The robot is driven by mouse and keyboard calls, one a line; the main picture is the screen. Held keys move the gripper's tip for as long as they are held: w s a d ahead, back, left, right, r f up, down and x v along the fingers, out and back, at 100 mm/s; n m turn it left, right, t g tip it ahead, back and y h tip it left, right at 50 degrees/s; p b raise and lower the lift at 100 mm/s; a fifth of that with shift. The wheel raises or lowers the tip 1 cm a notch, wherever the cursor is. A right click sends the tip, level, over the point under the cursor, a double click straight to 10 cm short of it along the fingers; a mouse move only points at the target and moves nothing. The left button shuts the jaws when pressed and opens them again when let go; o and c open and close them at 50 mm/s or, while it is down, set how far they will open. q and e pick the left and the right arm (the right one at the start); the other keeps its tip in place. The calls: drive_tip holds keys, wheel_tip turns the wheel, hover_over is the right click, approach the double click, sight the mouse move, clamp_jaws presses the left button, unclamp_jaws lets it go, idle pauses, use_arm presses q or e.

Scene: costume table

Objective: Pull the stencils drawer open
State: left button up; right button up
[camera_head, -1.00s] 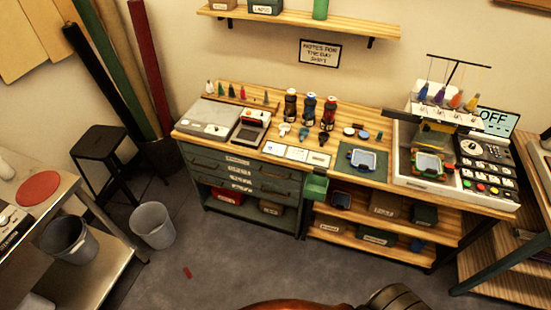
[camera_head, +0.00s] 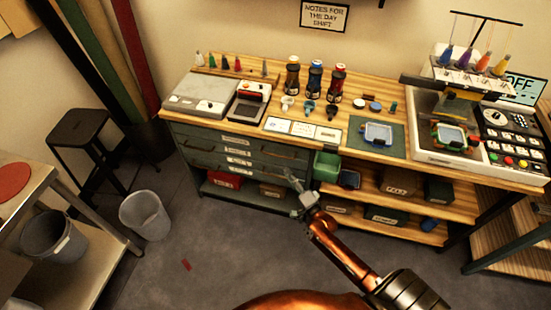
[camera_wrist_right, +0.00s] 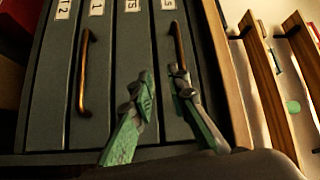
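The grey-green drawer unit (camera_head: 205,148) under the left of the wooden table has several stacked drawers, all shut, with white labels too small to read in the head view. In the right wrist view the drawer fronts (camera_wrist_right: 60,115) appear turned sideways, with labels partly cut off and two copper bar handles, one at left (camera_wrist_right: 84,72) and one near the middle (camera_wrist_right: 179,46). I cannot tell which drawer is the stencils one. My right gripper (camera_head: 297,186) is in front of the unit's right end. Its fingers (camera_wrist_right: 163,88) are apart and empty, close to the middle handle. My left gripper is not in view.
A green bin (camera_head: 327,165) hangs just right of the drawers, close to my right gripper. Open shelves (camera_head: 455,205) with boxes are further right. A grey bucket (camera_head: 145,215) and a black stool (camera_head: 80,135) stand at left.

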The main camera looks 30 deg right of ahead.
sight(279, 156)
drive_tip(key=shift+m+t, duration=0.4)
drive_tip(key=shift+m, duration=0.1)
drive_tip(key=w+r, duration=0.1)
drive_tip(key=w, duration=0.1)
drive_tip(key=w+r, duration=0.1)
drive_tip(key=w, duration=0.2)
drive_tip(key=w+r+b, duration=0.1)
drive_tip(key=w, duration=0.2)
drive_tip(key=shift+d+r, duration=0.2)
drive_tip(key=shift+r, duration=0.2)
drive_tip(key=shift+w, duration=0.3)
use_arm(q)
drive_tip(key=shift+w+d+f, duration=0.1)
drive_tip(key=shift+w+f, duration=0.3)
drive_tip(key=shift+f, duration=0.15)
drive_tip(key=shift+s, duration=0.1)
use_arm(e)
drive_tip(key=shift+c, duration=0.6)
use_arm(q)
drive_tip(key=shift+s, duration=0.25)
use_arm(e)
clamp_jaws()
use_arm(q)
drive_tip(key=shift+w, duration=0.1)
